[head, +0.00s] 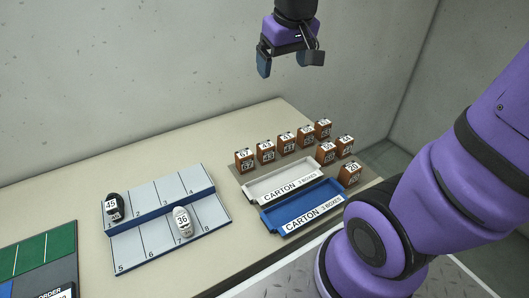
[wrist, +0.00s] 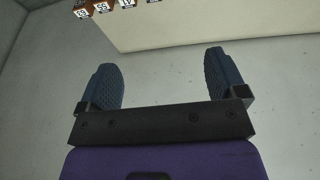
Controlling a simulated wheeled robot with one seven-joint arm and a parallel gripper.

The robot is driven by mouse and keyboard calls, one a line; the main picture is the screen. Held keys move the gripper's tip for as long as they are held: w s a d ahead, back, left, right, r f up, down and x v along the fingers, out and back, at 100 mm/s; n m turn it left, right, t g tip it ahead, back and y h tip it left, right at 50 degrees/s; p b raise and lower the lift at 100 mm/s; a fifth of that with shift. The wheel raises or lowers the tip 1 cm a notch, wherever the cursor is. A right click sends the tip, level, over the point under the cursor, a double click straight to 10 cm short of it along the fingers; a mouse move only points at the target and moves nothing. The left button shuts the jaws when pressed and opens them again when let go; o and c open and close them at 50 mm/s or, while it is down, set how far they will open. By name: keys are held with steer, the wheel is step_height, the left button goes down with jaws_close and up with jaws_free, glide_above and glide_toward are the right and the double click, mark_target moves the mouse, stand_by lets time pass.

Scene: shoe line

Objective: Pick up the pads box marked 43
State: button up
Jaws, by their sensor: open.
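The box that seems to read 43 (head: 265,153) is a small brown box with a white label, second from the left in the back row on the table; its small print is hard to read. My gripper (head: 290,62) is open and empty, high above the back of the table and well apart from the boxes. In the wrist view my gripper (wrist: 165,80) shows two blue ribbed fingers spread wide with nothing between them. Several brown boxes (wrist: 103,6) show at that view's top left edge, cut off, and I cannot tell which is 43.
A similar box marked 67 (head: 244,160) and one marked 41 (head: 287,143) stand close on either side. A white carton tray (head: 247,192) and a blue carton tray (head: 268,222) lie in front. A grey numbered rack (head: 150,232) holding two shoes is at left.

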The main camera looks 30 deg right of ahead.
steer(key=w+d+f+g, duration=0.1)
steer(key=w+d+f, duration=0.1)
steer(key=w+f, duration=0.45)
steer(key=g, duration=0.2)
glide_above(266, 144)
steer(key=shift+y, duration=0.3)
steer(key=f, duration=2.2)
steer(key=shift+d+f, duration=0.1)
steer(key=shift+d, duration=0.1)
step_height(266, 144, down, 6)
steer(key=shift+f, duration=0.1)
steer(key=shift+a+f, duration=0.15)
steer(key=shift+f, duration=1.15)
steer(key=shift+a+f, duration=0.15)
steer(key=shift+f, duration=1.1)
steer(key=shift+c, duration=0.2)
steer(key=c, duration=1)
